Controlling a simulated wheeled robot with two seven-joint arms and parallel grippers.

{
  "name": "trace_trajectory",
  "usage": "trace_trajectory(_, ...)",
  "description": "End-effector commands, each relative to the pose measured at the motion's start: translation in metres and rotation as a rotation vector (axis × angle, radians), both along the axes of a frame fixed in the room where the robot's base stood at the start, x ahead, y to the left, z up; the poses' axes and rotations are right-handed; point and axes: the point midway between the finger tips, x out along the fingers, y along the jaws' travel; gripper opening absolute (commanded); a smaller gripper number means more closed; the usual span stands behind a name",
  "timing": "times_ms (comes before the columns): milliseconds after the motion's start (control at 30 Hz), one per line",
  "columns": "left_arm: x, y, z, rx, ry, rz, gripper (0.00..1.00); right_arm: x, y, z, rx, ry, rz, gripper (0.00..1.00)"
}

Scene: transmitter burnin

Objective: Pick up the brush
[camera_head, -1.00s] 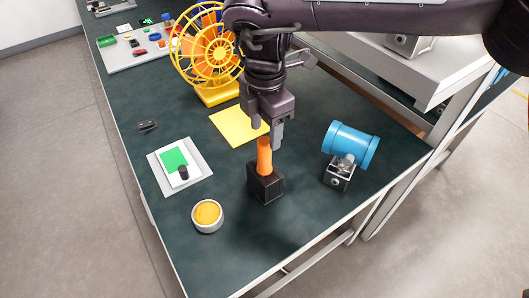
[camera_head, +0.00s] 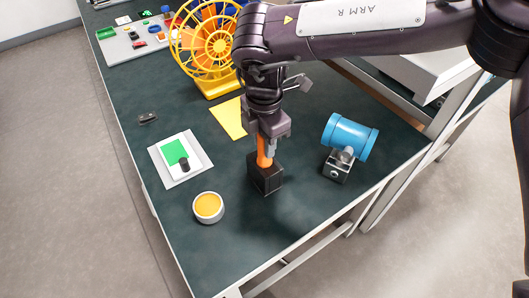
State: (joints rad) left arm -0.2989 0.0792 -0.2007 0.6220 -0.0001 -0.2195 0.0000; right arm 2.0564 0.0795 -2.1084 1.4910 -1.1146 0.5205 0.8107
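The brush shows as an upright orange handle (camera_head: 263,160) standing in a black block-shaped holder (camera_head: 266,180) on the dark green table; its lower end is hidden in the holder. My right gripper (camera_head: 266,148) points down at the top of the handle, with its fingers beside it and overlapping it in the picture. The top of the handle is hidden by the gripper. I cannot tell whether the fingers are closed on it. My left gripper is not in view.
A blue cylinder on a metal block (camera_head: 349,138) stands right of the holder. A bowl with orange contents (camera_head: 208,207) and a white tray with a green-and-white card (camera_head: 172,172) are to the left. The front table area is clear.

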Motion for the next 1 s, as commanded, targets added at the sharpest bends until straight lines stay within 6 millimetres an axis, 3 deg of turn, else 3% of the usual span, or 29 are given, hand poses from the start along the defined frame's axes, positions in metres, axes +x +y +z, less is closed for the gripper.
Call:
trace_trajectory(100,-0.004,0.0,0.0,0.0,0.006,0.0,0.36,0.0,0.0,0.0,0.0,0.0,0.0,0.05)
trace_trajectory(367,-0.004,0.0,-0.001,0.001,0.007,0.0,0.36,0.0,0.0,0.002,0.001,-0.001,-0.001,0.04)
trace_trajectory(533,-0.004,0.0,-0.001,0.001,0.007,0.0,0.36,0.001,0.0,0.013,0.0,-0.002,-0.002,0.04)
trace_trajectory(767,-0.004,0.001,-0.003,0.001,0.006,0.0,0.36,0.001,0.0,0.052,0.002,-0.003,-0.002,0.04)
trace_trajectory(1000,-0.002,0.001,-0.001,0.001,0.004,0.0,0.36,0.001,0.0,0.11,0.002,-0.005,-0.002,0.04)
